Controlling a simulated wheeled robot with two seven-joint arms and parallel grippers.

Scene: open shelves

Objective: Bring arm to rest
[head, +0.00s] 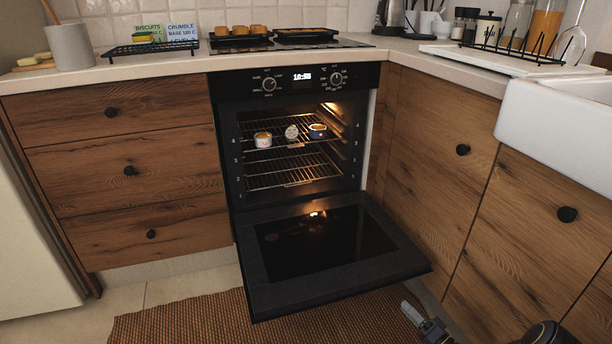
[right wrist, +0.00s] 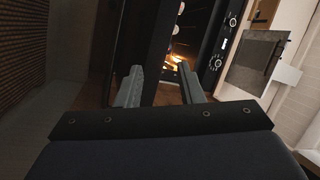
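My right gripper (head: 411,312) is low at the bottom right of the head view, beside the right corner of the lowered oven door (head: 262,268). In the right wrist view its two fingers (right wrist: 160,84) stand apart with nothing between them. My right arm comes in from the bottom right edge. My left gripper and arm are not in view. The oven (head: 228,142) is open and lit inside. Three small ramekins stand on its upper rack: a white and red one (head: 263,140), a pale one (head: 291,132) and a blue one (head: 318,131).
The lower rack (head: 285,179) looks empty. Wooden drawers (head: 130,170) stand left and cabinets (head: 520,220) right. The counter (head: 110,76) holds a black wire rack (head: 150,48), baking trays (head: 240,41) and jars. A white sink (head: 560,125) is at right. A brown mat (head: 190,322) covers the floor.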

